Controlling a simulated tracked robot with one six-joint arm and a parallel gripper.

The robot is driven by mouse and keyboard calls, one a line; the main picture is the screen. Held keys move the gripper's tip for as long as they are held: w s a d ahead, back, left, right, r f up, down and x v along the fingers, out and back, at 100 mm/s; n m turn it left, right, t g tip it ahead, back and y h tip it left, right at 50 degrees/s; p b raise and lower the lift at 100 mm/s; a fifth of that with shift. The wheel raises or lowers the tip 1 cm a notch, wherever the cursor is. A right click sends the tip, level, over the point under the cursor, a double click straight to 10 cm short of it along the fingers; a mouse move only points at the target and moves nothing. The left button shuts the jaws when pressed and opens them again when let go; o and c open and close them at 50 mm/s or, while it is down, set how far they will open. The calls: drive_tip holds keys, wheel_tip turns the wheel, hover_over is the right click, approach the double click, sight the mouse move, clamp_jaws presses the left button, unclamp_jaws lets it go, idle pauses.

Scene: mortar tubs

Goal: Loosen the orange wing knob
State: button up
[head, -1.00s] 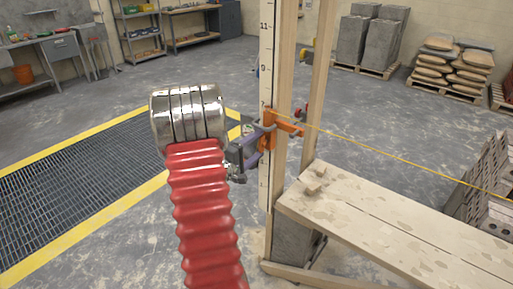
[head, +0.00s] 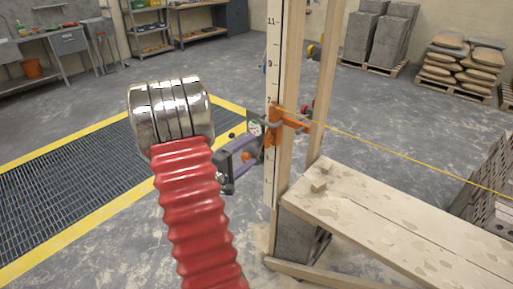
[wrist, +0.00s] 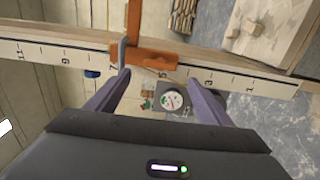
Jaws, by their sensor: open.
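An orange clamp (head: 284,127) sits on the upright wooden post with the number scale, near mark 7, and a taut yellow line runs from it to the right. In the wrist view the orange clamp (wrist: 150,57) lies across the scale beside a grey metal bar (wrist: 122,54). I cannot clearly separate the wing knob from the clamp's other orange parts. My gripper (head: 248,157) has purple fingers and is open just left of the post, slightly below the clamp. In the wrist view its fingertips (wrist: 154,84) stand apart on either side below the clamp, with nothing gripped.
A plank bench (head: 400,220) stands right of the post. A small dial (wrist: 171,99) shows between my fingers, and a blue piece (wrist: 92,73) beside the scale. A yellow-edged floor grating (head: 70,175) lies left. Block stacks and sacks (head: 455,65) stand behind.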

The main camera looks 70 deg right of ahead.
drive_tip(key=shift+v, duration=2.95)
